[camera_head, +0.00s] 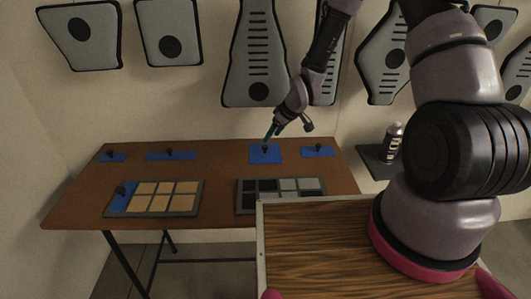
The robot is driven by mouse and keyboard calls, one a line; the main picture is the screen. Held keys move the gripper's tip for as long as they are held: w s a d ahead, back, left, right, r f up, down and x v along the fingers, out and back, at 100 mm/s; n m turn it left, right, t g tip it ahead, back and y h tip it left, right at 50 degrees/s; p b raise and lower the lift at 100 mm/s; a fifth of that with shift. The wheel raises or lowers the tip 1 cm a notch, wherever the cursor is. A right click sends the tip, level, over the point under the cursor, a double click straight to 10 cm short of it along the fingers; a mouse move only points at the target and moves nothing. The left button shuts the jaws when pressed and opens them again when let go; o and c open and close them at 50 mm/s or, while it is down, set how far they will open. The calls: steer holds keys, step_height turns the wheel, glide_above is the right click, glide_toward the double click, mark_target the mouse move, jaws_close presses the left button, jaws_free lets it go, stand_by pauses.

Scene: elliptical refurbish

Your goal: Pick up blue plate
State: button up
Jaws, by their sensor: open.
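Several blue plates with dark knobs lie on the brown table. A square blue plate (257,157) lies at the back right of the middle. A long blue plate (182,156) and a small one (106,158) lie at the back left. Another blue plate (325,153) lies at the back right. One more blue plate (117,205) sits in the left end of a tray. My gripper (267,142) is over the knob of the square plate, pointing down. Its fingers are small and dark here, and I cannot tell whether they touch the knob.
A grey tray (202,195) with tan squares stands at the front left of the table (75,205). A tray (238,196) with dark and light squares stands front right. A can (392,144) stands on a dark stand (374,169). Grey panels (80,48) hang on the wall.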

mark_target(265, 146)
steer(key=shift+x, duration=3.6)
steer(key=shift+w, duration=0.15)
jaws_close()
